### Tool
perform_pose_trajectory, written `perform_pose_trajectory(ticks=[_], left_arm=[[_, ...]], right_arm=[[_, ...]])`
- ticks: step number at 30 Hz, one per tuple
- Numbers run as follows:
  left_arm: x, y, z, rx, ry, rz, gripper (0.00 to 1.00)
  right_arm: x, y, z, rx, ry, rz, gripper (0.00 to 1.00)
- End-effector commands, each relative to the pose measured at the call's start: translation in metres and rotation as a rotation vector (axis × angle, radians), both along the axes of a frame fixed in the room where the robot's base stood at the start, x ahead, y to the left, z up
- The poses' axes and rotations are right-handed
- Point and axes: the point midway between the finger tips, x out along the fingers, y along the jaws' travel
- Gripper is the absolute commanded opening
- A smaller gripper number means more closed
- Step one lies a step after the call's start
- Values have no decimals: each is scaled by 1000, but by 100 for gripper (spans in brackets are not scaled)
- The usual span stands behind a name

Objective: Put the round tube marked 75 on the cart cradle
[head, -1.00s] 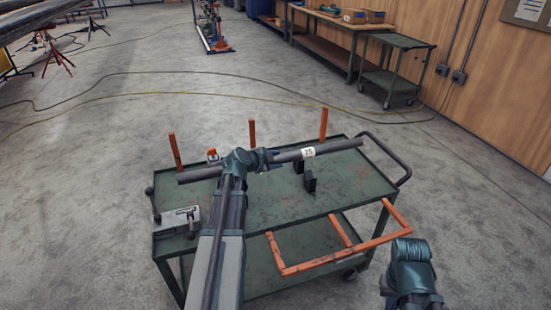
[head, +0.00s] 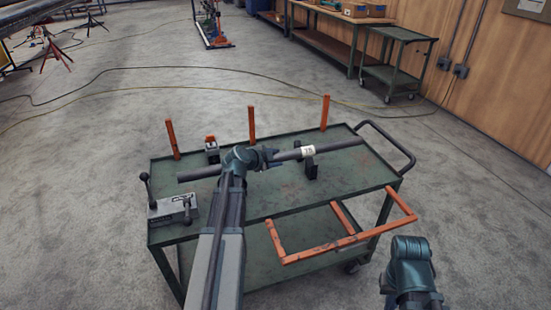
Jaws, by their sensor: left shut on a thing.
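The round tube marked 75 (head: 340,145) is a long dark grey pipe with a white label, lying across the head view above the green cart (head: 300,197). My left gripper (head: 268,158) is shut on it near its middle, left of the label.
Orange posts (head: 252,123) stand along the cart's far edge, and an orange frame (head: 340,245) juts from its near side. Cables (head: 150,74) cross the open floor beyond.

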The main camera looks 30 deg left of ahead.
Motion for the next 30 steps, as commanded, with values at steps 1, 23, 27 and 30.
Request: perform_pose_trajectory(ticks=[1, 23, 27, 30], left_arm=[[0, 0, -9, -1, -2, 1, 0], [0, 0, -40, -1, -2, 1, 0], [0, 0, -40, -1, -2, 1, 0], [0, 0, -40, -1, -2, 1, 0]], right_arm=[[0, 0, -9, 0, 0, 0, 0], [0, 0, -41, 0, 0, 0, 0], [0, 0, -41, 0, 0, 0, 0], [0, 0, -41, 0, 0, 0, 0]])
